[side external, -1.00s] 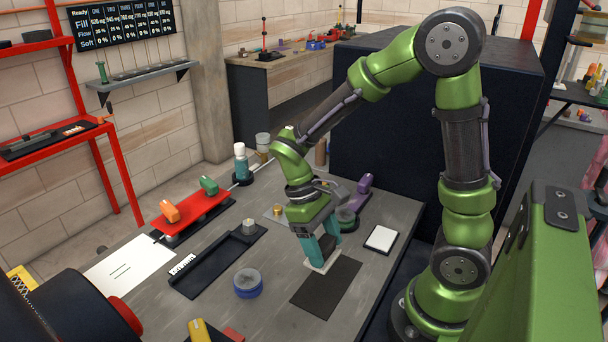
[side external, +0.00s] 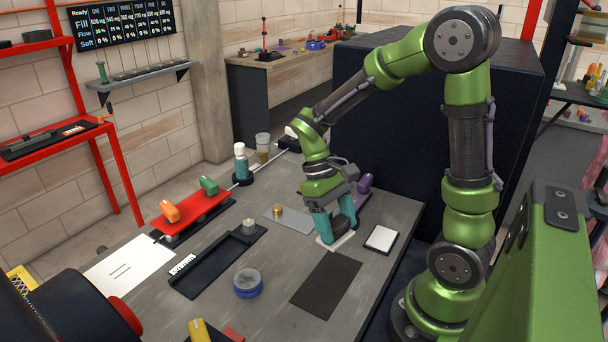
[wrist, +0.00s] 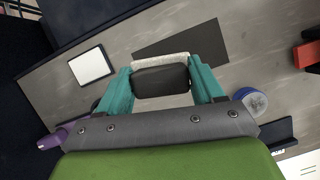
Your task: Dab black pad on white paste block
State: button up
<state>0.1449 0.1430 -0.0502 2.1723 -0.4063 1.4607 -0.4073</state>
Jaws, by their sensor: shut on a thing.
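My gripper (side external: 336,222) is shut on a black pad-like block, which shows between its teal fingers in the wrist view (wrist: 161,79). A pale, flat slab (side external: 338,242) sits at the lower end of the held block and has moved with it. The slab is low over the table; I cannot tell whether it touches. A white, flat rectangular block with a dark edge (side external: 381,238) lies on the table just right of my gripper, apart from it. It also shows at upper left in the wrist view (wrist: 91,66).
A dark flat mat (side external: 327,284) lies on the bare table in front of my gripper. A blue round container (side external: 248,283) and a black tray (side external: 207,271) are to the left. A purple object (side external: 364,187) stands close behind. A brass piece (side external: 278,211) sits on a grey plate.

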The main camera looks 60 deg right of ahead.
jog(key=s+d+f+m+t+y, duration=0.1)
jog(key=s+d+m, duration=0.25)
jog(key=d, duration=0.35)
jog(key=s+d+f+m+y, duration=0.1)
jog(key=s+d+m, duration=0.25)
jog(key=d, duration=0.45)
jog(key=shift+w+f, duration=0.25)
jog(key=shift+f, duration=1.15)
jog(key=shift+w+f, duration=0.2)
jog(key=shift+f, duration=1.2)
jog(key=shift+f, duration=0.6)
notch_tip(320, 180, up, 7)
